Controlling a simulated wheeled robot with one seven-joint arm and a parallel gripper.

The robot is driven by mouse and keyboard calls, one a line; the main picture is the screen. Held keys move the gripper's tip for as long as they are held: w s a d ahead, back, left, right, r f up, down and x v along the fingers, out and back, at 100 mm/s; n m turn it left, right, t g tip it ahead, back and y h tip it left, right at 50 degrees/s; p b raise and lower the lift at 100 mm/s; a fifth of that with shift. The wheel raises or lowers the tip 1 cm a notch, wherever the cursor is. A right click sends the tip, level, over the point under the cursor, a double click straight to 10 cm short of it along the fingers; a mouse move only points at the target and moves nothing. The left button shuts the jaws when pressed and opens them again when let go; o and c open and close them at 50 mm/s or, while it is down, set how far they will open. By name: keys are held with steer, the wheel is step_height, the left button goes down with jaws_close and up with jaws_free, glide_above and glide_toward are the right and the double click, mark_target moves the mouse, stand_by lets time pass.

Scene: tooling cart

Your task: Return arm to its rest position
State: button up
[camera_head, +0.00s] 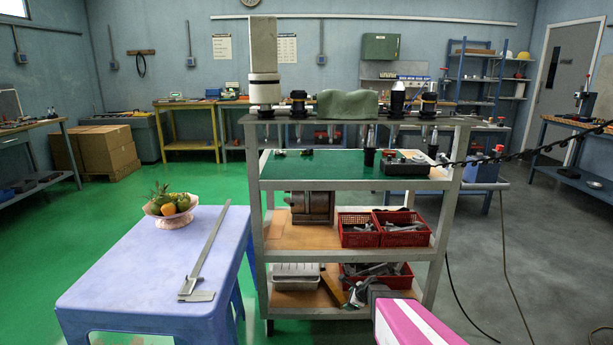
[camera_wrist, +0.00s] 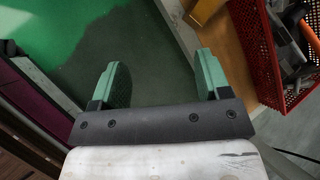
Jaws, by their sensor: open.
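My gripper (camera_wrist: 162,72) shows in the wrist view with its two green fingers wide apart. Nothing is between the fingers; only dark and green floor shows behind the gap. A red basket (camera_wrist: 262,60) with metal parts is to the right of the fingers, apart from them. A brown shelf surface (camera_wrist: 228,38) lies between the basket and the right finger. In the head view I cannot clearly make out the gripper's fingers low by the cart.
The tooling cart (camera_head: 350,185) stands ahead, its shelves holding red baskets (camera_head: 360,238) and tools. A blue table (camera_head: 130,285) at left carries a fruit bowl (camera_head: 172,208) and a caliper (camera_head: 210,250). Grey floor (camera_head: 540,260) at right is mostly open, with cables.

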steer(key=s+r+n+g+h, duration=0.4)
steer(key=s+r+n+g, duration=0.1)
steer(key=s+r+n, duration=1.3)
steer(key=s+n, duration=0.1)
steer(key=n, duration=0.2)
steer(key=shift+g, duration=0.4)
steer(key=shift+a, duration=0.1)
